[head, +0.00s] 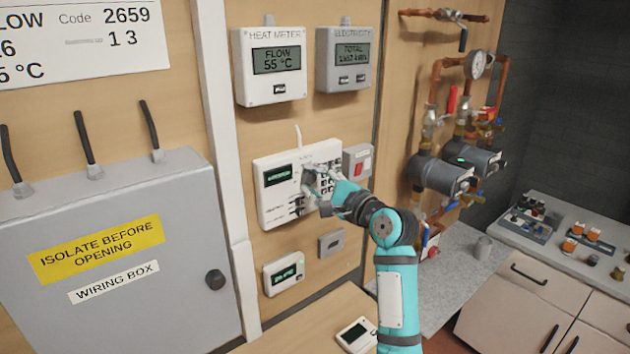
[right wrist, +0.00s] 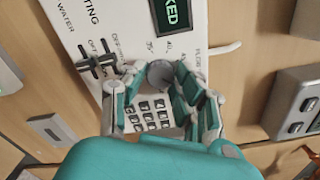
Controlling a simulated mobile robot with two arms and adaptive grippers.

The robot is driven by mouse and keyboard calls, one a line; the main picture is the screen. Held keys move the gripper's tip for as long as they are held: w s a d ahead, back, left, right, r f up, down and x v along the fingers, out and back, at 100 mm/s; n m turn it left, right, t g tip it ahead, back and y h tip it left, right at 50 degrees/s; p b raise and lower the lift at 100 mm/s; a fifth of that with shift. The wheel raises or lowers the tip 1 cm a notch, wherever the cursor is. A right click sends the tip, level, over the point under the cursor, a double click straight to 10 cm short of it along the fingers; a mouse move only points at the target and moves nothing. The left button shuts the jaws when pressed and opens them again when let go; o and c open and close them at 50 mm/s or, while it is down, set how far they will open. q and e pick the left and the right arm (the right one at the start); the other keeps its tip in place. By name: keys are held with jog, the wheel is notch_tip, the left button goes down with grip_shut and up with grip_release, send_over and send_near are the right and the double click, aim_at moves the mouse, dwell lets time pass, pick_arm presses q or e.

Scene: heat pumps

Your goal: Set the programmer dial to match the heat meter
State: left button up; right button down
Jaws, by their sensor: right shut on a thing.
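The heat meter (head: 270,65) on the wood wall reads FLOW 55 °C. Below it hangs the white programmer (head: 265,208), with a dark display (head: 278,175), a keypad and small levers. My right gripper (head: 316,177) reaches it from the right. In the right wrist view, its fingers are shut on the grey round programmer dial (right wrist: 159,73), one on each side. Small numbers are printed around the dial, but its pointer and setting are unclear. The display (right wrist: 172,14) there is cut off, showing letters ending in "KED". My left gripper is not in view.
An electricity meter (head: 343,60) hangs right of the heat meter. A red switch box (head: 357,162) sits close beside the programmer. A grey wiring box (head: 110,265) fills the left. Copper pipes and pumps (head: 440,175) stand at the right, above a worktop.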

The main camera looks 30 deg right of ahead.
jog(key=shift+f, duration=0.15)
jog(key=c, duration=1)
grip_release()
jog(key=shift+s, duration=0.15)
jog(key=s, duration=0.8)
jog(key=s+d, duration=0.1)
jog(key=s, duration=0.2)
jog(key=shift+s, duration=0.4)
